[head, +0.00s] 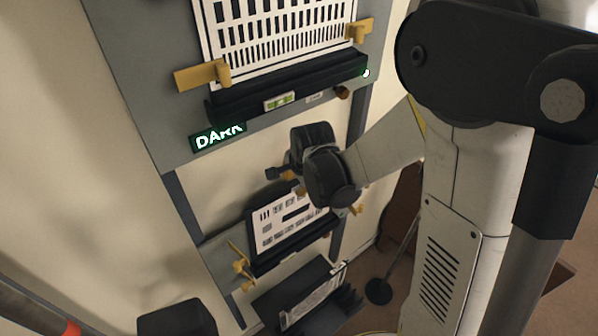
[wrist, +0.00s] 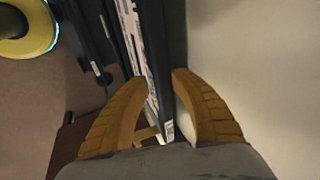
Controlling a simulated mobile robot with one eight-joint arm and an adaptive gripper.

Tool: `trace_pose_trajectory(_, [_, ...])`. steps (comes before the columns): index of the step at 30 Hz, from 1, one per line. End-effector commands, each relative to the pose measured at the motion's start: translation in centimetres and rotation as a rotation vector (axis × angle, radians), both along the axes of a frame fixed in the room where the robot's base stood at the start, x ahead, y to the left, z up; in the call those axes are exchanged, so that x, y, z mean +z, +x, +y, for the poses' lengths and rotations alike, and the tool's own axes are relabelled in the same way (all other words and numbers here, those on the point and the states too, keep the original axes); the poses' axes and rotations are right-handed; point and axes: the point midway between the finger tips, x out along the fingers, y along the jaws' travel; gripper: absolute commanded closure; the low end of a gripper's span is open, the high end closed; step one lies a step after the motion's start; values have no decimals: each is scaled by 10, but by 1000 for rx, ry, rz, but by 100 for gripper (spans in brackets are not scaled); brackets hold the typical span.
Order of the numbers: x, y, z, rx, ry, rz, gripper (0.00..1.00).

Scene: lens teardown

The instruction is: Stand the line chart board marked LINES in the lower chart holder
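A dark-backed chart board (head: 292,220) with a white printed face stands in the lower chart holder (head: 290,258). Its marking is too small to read, so I cannot tell whether it is the LINES board. My gripper (head: 300,189) is at the board's top edge, and my wrist hides the board's upper right part. In the wrist view my tan fingers (wrist: 159,80) are spread on either side of a board edge (wrist: 160,95), with a gap at the right finger. The gripper looks open, not pressed on the board.
Below the lower holder, a black rack (head: 345,300) holds another white printed board (head: 312,296). Yellow clamps (head: 241,266) stick out beside the lower holder.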

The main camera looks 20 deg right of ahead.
Motion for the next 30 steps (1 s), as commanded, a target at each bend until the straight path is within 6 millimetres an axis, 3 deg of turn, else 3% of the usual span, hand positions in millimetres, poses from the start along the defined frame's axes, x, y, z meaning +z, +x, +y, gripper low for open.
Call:
trace_pose_trajectory(3, [27,-13,0,0,0,0,70])
trace_pose_trajectory(9, [62,-29,0,0,0,0,70])
trace_pose_trajectory(17, [85,-42,0,23,-10,-4,70])
trace_pose_trajectory(22, [116,-72,0,236,-116,-38,70])
trace_pose_trajectory(30, [158,-151,0,782,-430,-119,70])
